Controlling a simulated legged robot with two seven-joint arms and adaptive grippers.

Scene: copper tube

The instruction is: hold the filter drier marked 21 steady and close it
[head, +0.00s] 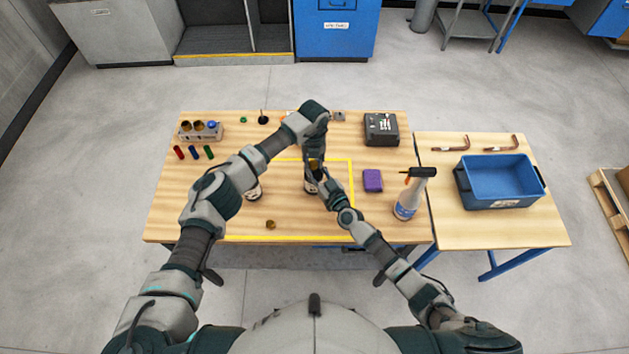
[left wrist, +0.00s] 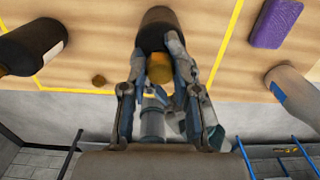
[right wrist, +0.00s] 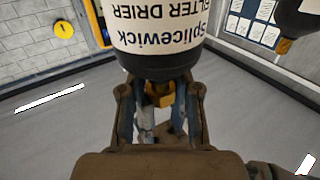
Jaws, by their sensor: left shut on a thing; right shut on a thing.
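My left gripper (head: 314,160) comes from above and is shut around the brass end (left wrist: 159,68). My right gripper (head: 320,189) is shut on the drier from the near right side; its exact contact is partly hidden. Another dark drier (head: 254,191) is left of it, partly behind my left arm. A loose brass cap (head: 271,224) lies near the table's front.
A purple block (head: 372,181) and a spray bottle (head: 407,205) stand to the right. A black case (head: 381,129) is at the back. A rack (head: 201,132) and coloured pieces are at the left. A blue bin (head: 498,181) is on the side table.

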